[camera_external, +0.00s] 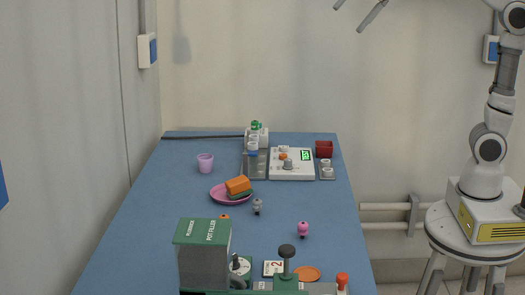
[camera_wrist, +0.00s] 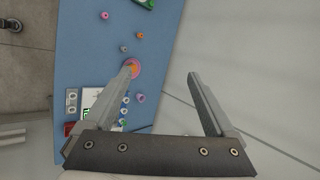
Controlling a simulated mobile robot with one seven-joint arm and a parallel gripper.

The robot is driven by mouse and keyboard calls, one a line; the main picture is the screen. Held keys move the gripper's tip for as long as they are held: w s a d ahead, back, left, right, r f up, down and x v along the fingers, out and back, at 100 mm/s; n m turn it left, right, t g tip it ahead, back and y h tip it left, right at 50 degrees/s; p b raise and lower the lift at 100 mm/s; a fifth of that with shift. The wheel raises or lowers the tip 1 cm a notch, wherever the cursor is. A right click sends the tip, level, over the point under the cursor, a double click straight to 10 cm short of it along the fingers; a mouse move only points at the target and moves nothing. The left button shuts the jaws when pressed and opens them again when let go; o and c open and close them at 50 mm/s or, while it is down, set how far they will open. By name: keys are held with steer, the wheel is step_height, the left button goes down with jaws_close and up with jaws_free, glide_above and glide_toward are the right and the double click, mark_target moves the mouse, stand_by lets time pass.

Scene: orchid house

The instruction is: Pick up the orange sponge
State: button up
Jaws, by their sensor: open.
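The orange sponge (camera_external: 238,185) lies tilted on a pink plate (camera_external: 217,194) on the blue table, with a green piece (camera_external: 247,194) under it. In the wrist view the sponge (camera_wrist: 135,68) is small and far below, on the plate beside the tip of the left finger, which partly hides it. My gripper (camera_wrist: 162,72) is open and empty, high above the table.
A lilac cup (camera_external: 205,163) stands behind the plate and a small grey figure (camera_external: 257,207) at its right. A grey tray (camera_external: 255,167), a white device (camera_external: 292,163) and a red box (camera_external: 323,149) stand farther back. A green pot filler (camera_external: 204,255) stands in front. The left table is clear.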

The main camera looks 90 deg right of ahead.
steer(key=w+d+f+m+t+y+b, duration=0.3)
steer(key=w+d+m+b, duration=0.4)
steer(key=w+d+m, duration=0.85)
steer(key=m+t+h, duration=0.1)
glide_toward(228, 189)
steer(key=w+f+b, duration=0.1)
steer(key=w+f, duration=0.1)
steer(key=shift+w+a+b, duration=0.3)
steer(key=shift+a+b, duration=0.05)
steer(key=shift+b, duration=0.05)
steer(key=shift+r+b+x, duration=0.15)
steer(key=shift+b+x, duration=0.15)
steer(key=shift+x, duration=1.1)
steer(key=shift+r+b+x, duration=0.1)
steer(key=shift+b+x, duration=0.15)
steer(key=shift+x, duration=1.15)
steer(key=shift+w, duration=0.15)
steer(key=shift+c, duration=0.3)
jaws_close()
